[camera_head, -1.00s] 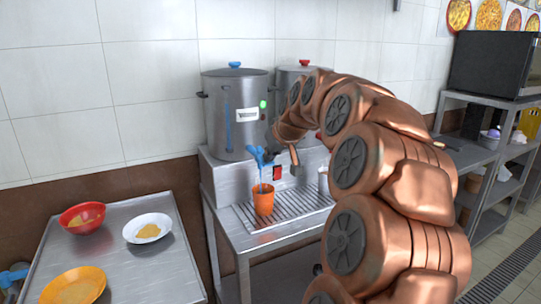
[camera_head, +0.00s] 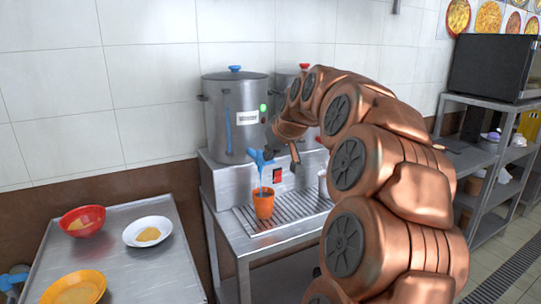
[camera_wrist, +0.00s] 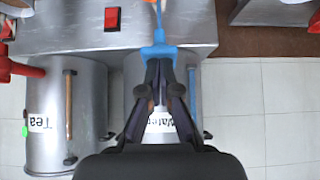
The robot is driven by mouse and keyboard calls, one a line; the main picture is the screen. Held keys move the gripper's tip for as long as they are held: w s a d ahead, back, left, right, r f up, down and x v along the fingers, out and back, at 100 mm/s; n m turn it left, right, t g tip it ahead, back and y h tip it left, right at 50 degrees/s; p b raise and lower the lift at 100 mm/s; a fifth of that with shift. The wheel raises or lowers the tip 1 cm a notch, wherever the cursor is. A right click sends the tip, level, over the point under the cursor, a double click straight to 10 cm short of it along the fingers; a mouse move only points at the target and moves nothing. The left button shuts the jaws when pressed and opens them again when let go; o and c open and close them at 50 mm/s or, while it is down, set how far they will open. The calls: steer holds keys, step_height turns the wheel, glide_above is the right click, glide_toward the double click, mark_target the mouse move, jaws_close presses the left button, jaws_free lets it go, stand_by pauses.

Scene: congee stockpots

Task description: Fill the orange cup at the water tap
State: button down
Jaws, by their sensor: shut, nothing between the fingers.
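The orange cup (camera_head: 264,206) stands upright on the drip grate, under the blue water tap (camera_head: 262,158). A thin bluish stream runs from the tap into the cup. How full the cup is I cannot tell. The tap also shows in the wrist view (camera_wrist: 158,52), below the pot labelled Water. My gripper (camera_wrist: 158,66) is shut and empty, its fingertips close to the tap's blue handle; whether they touch it I cannot tell.
The steel Water pot (camera_head: 225,135) stands left of the Tea pot (camera_wrist: 70,115), which has a red tap (camera_wrist: 18,68). The drip grate (camera_head: 300,207) is mostly free right of the cup. A table (camera_head: 165,270) at left holds a red bowl (camera_head: 82,228), a white bowl and an orange plate.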

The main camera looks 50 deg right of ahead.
steer(key=shift+r, duration=0.4)
steer(key=s+a+r, duration=0.1)
steer(key=s+r, duration=0.4)
steer(key=r, duration=0.7)
steer(key=shift+a, duration=0.35)
stand_by(1.0)
